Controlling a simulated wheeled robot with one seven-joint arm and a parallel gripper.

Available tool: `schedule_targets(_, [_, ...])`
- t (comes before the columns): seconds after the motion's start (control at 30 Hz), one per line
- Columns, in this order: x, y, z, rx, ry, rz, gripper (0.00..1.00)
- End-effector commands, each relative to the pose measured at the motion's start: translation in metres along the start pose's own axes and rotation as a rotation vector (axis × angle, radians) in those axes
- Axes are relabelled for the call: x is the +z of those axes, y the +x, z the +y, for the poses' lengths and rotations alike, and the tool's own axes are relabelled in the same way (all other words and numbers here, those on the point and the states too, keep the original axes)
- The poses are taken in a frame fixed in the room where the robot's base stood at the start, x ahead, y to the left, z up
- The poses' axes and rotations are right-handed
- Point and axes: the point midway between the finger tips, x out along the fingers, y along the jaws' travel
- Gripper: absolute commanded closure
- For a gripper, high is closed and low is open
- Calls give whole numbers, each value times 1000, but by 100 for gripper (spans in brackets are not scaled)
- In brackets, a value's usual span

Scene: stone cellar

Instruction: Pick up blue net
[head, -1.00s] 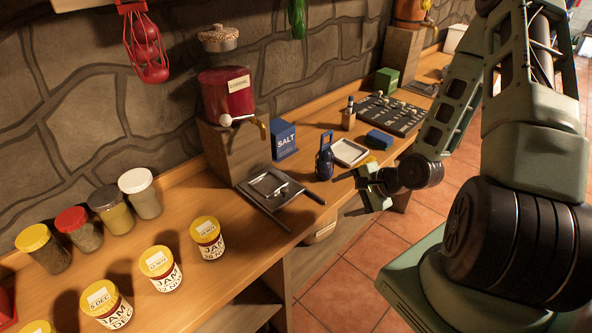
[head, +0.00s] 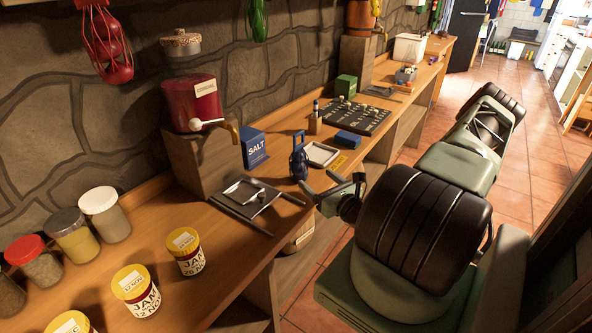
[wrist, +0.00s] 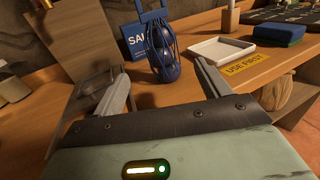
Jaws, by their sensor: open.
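The blue net (head: 299,163) stands upright on the wooden counter beside the salt box, its loop handle at the top. In the wrist view the blue net (wrist: 172,62) shows dark round items inside its mesh and lies beyond the space between the fingers. My gripper (head: 319,186) is open and empty, at the counter's front edge, a little nearer than the net and apart from it. Its two fingers also show in the wrist view (wrist: 160,78), one on each side of the net.
The blue salt box (head: 253,148) stands close behind the net. A white tray (head: 321,154) lies to its right, with a yellow "use first" label (wrist: 246,70) by it. A dark tray (head: 247,196) with rods lies to the left. A red net (head: 107,47) hangs on the wall.

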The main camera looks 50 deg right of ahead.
Motion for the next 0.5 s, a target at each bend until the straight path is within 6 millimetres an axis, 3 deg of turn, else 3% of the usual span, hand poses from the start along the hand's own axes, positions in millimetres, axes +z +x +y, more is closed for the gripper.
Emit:
schedule_targets(0.23, [3, 51, 1, 3, -3, -1, 24])
schedule_targets(0.5, [1, 75, 0, 2, -3, 2, 24])
